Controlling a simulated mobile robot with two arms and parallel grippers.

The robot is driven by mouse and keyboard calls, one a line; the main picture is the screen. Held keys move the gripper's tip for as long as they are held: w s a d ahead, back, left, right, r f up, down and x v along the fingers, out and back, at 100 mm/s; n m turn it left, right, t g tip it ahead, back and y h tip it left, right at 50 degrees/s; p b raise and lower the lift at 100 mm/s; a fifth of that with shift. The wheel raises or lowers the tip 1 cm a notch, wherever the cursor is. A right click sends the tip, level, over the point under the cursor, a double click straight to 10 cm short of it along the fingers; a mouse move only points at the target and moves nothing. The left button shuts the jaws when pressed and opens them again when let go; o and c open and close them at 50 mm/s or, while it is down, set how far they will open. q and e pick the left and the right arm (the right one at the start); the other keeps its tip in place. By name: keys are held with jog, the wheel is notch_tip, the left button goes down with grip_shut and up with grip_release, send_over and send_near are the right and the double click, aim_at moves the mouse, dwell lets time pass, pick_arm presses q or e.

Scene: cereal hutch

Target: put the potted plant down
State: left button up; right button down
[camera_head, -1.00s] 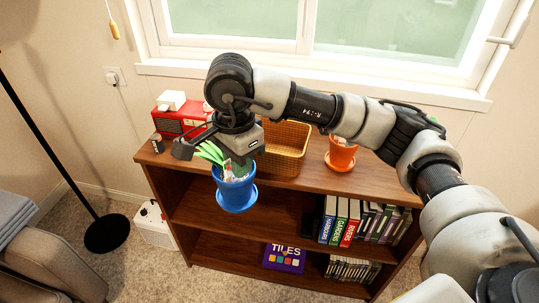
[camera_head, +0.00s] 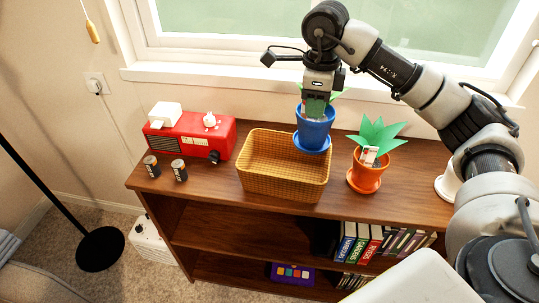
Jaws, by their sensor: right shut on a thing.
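The potted plant in a blue pot (camera_head: 313,131) with a blue saucer is upright at the back of the shelf top, in the head view. My right gripper (camera_head: 319,98) points down and is shut on it at the pot's rim, covering most of its leaves. The saucer overlaps the right rim of the basket in the picture. I cannot tell whether it touches the shelf top or hangs just above it. My left gripper is not in view.
The wooden shelf top (camera_head: 400,207) holds a yellow basket (camera_head: 284,185), a plant in an orange pot (camera_head: 367,175), a red radio (camera_head: 190,138) and two batteries (camera_head: 179,170). A window is behind. Free room lies right of the orange pot.

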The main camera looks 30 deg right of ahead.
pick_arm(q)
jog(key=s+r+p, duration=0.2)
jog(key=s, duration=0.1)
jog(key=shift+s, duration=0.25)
pick_arm(e)
jog(key=w+a+f, duration=0.5)
jog(key=a+f, duration=0.4)
jog(key=f, duration=0.1)
jog(key=shift+a+f, duration=0.25)
jog(key=shift+a, duration=0.1)
jog(key=c, duration=1.6)
grip_release()
jog(key=shift+f, duration=0.15)
jog(key=o, duration=0.5)
jog(key=shift+c, duration=0.2)
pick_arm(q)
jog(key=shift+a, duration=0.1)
